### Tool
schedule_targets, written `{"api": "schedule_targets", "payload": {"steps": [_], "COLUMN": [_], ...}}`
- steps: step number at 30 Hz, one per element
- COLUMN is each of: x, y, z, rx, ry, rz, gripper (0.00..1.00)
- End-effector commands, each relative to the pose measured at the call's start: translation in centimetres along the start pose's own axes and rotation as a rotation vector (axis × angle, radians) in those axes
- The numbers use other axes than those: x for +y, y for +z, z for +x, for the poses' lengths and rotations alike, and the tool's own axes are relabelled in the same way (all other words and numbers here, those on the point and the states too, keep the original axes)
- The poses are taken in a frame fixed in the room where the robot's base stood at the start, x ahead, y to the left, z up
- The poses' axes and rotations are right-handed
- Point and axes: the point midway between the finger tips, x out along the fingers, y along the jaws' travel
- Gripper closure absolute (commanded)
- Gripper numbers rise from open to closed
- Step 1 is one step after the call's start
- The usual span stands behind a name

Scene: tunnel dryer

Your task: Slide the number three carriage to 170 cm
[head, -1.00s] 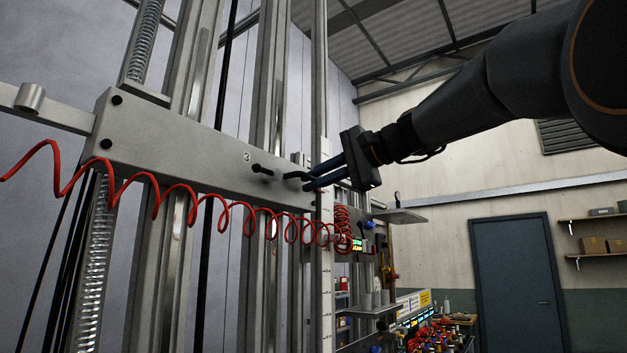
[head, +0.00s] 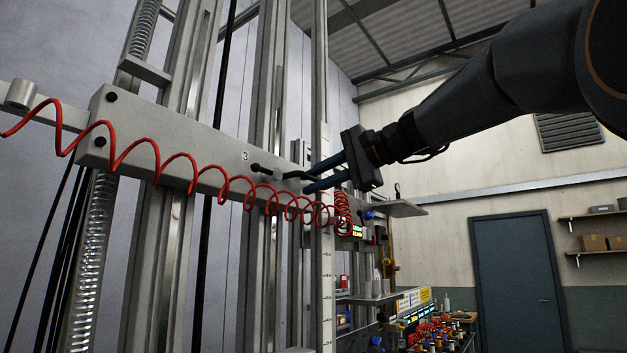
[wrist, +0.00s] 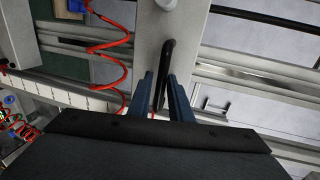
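The number three carriage (head: 205,150) is a grey horizontal beam marked "3" across upright metal posts. The wrist view shows the handle (wrist: 168,60) between the fingertips (wrist: 160,82). A pale vertical scale (head: 326,280) stands at the carriage's right end; its figures are too small to read.
A coiled red hose (head: 180,160) hangs across the carriage front. A small lit display (head: 357,231) and a grey shelf (head: 402,208) are right of the scale. A workbench with coloured items (head: 437,335) and a blue-grey door (head: 518,285) are farther back.

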Motion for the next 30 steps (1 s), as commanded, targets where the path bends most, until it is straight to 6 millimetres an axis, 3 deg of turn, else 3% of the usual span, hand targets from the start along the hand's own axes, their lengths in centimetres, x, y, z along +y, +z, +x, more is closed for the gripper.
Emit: {"api": "schedule_targets", "payload": {"steps": [13,24,30], "x": [-0.1,0.1,-0.1], "y": [0.0,-0.2,-0.1], "z": [-0.7,-6.2,-7.7], "rx": [0.002,0.004,0.002], "ry": [-0.004,-0.003,-0.003], "rz": [-0.002,-0.002,-0.001], "gripper": [0.70,0.70,0.70]}}
